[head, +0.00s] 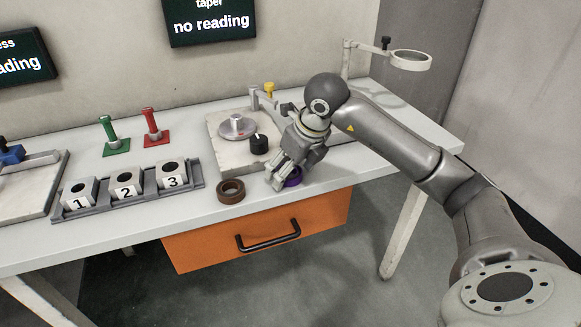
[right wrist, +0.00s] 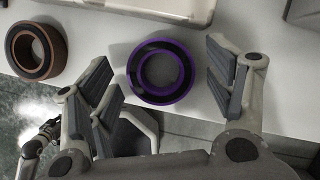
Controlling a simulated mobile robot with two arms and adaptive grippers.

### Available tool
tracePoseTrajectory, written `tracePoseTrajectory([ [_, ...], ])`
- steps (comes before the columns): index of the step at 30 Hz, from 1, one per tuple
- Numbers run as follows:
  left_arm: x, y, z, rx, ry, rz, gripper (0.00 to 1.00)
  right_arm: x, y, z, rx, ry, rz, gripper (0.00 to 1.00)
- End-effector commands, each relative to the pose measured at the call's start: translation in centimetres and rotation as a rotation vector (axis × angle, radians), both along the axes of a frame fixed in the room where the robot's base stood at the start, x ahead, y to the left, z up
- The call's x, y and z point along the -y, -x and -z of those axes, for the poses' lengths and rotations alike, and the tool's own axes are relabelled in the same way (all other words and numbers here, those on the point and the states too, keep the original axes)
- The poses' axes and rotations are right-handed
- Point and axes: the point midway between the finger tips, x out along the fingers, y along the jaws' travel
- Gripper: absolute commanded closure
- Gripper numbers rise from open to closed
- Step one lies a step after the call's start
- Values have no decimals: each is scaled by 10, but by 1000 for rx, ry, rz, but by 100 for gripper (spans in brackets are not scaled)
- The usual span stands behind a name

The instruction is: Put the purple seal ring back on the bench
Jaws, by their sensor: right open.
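The purple seal ring (head: 293,177) lies on the bench (head: 340,166) near its front edge, partly hidden by my right gripper in the head view. In the right wrist view the purple ring (right wrist: 133,72) lies flat on the bench top with its dark hole showing. My right gripper (head: 279,183) is just over the ring. In the right wrist view its fingers (right wrist: 160,92) stand apart on either side of the ring, with a gap to each side.
A brown ring (head: 231,191) lies left of the purple one. A stone plate with a metal disc and black knob (head: 259,144) stands behind. A rack holds blocks numbered 1 to 3 (head: 126,185). Green and red stands (head: 152,127) are farther back. An orange drawer (head: 255,231) hangs below.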

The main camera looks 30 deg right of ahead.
Motion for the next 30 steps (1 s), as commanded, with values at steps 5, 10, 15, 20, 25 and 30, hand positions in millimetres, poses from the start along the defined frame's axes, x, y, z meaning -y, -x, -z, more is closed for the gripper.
tracePoseTrajectory([
  [5, 0, 0, 0, 0, 0, 0, 100, 0, 0, 0, 0, 0, 0, 24],
  [10, 0, 1, 0, 7, 1, 0, 100, 1, 2, -11, 3, 0, 0, 24],
  [15, 0, 16, 18, -18, 1, 4, 100, 3, 15, -45, 5, 1, 1, 24],
  [20, -2, 26, 29, -24, -1, 5, 100, 5, 29, -77, 4, 1, 1, 24],
  [25, -4, 34, 38, -29, -2, 7, 100, 6, 39, -102, 3, 0, 0, 24],
  [30, -5, 39, 43, -31, -2, 7, 100, 7, 45, -112, 1, 0, 1, 24],
])
